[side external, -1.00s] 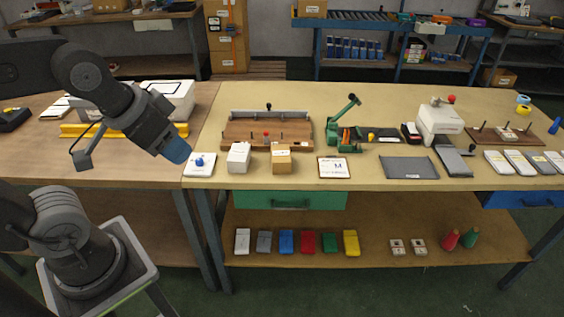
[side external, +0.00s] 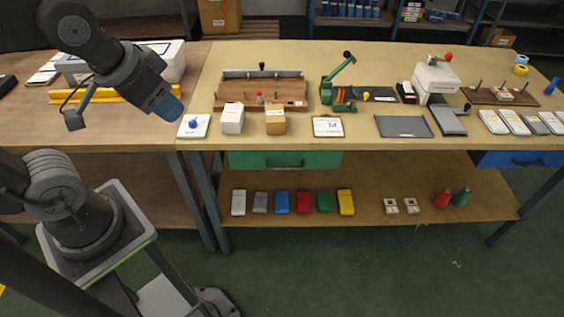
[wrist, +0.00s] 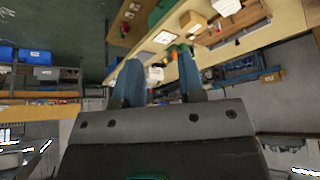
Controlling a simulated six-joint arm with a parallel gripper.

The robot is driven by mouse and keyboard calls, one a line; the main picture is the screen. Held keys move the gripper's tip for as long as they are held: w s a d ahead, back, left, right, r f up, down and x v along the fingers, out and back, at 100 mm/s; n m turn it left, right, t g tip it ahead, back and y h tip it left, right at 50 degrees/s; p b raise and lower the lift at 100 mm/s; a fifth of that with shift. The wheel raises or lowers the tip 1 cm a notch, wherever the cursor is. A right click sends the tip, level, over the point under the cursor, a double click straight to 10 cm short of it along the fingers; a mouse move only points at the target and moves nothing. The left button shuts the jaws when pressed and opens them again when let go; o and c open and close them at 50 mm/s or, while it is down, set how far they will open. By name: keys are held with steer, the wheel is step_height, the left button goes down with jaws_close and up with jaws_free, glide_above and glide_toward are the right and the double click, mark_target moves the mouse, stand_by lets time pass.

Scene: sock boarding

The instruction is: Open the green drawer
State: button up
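The green drawer (side external: 285,159) is under the front edge of the tan workbench, at its left part. Its front looks flush under the top, so it appears shut, with a dark green handle in the middle. A green patch (wrist: 160,12) at the top of the wrist view looks like the same drawer. My gripper (side external: 170,107) is up and to the left of the drawer, above the left end of the bench, well apart from it. In the wrist view its two blue fingers (wrist: 160,84) stand apart with nothing held between them.
A white pad with a blue knob (side external: 193,125), a white box (side external: 232,119) and a tan box (side external: 275,120) stand along the front edge above the drawer. A lower shelf (side external: 375,190) holds several coloured blocks. A blue drawer (side external: 520,158) is at the right. The floor in front is clear.

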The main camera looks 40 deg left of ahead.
steer(key=w+d+f+m+g+y, duration=0.1)
steer(key=w+f+m+g+y, duration=0.2)
steer(key=w+f+y, duration=0.95)
steer(key=m+t+h, duration=0.2)
steer(key=m+t, duration=0.4)
steer(key=t, duration=0.3)
glide_toward(285, 167)
steer(key=x, duration=1)
steer(key=shift+a+f, duration=0.1)
steer(key=shift+f, duration=0.2)
jaws_close()
